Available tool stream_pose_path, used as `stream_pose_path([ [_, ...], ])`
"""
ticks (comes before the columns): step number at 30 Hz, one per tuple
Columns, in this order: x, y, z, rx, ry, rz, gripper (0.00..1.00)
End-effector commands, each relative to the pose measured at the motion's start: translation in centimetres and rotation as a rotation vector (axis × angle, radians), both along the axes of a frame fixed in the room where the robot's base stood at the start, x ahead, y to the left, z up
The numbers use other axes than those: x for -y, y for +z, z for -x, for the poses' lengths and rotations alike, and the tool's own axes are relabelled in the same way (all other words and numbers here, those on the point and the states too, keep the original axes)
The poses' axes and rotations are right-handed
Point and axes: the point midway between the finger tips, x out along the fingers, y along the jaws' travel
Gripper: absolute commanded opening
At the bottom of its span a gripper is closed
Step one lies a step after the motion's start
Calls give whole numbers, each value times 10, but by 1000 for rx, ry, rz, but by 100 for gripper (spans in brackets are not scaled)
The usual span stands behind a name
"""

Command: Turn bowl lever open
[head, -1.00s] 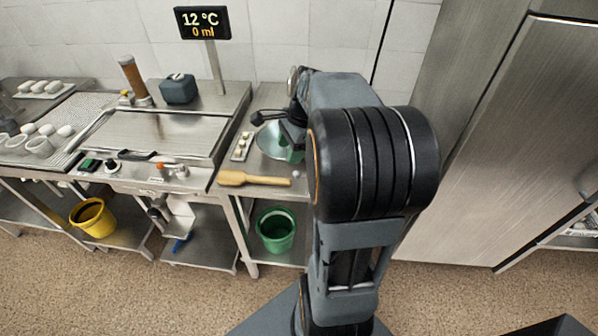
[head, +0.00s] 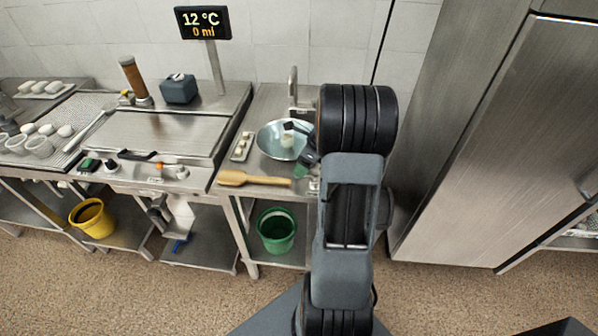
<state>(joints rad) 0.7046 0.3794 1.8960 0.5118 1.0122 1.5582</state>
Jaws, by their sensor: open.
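My gripper (head: 296,128) seems to be the dark parts over the bowl's right side, partly behind my arm. It is open, and I see nothing held in it. A small pale thing (head: 287,141) shows in the bowl below it. A black handle (head: 135,155) lies along the front of the wide steel unit at left.
A small tray (head: 242,146) of white pieces is left of the bowl. A green bucket (head: 277,230) stands below. A display (head: 203,22) reads 12 °C, 0 ml. A tall steel cabinet (head: 470,150) closes the right side.

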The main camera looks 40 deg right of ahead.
Motion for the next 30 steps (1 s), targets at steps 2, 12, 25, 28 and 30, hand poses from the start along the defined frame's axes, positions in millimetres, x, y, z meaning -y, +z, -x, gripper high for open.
stream_pose_path([
  [2, -4, -10, -2, -1, 0, -2, 56],
  [12, -11, -26, -6, 1, 1, 1, 56],
  [25, -11, -26, -6, 0, 0, 1, 39],
  [28, -11, -26, -6, 0, 0, 1, 29],
  [30, -11, -26, -6, 0, 0, 1, 23],
])
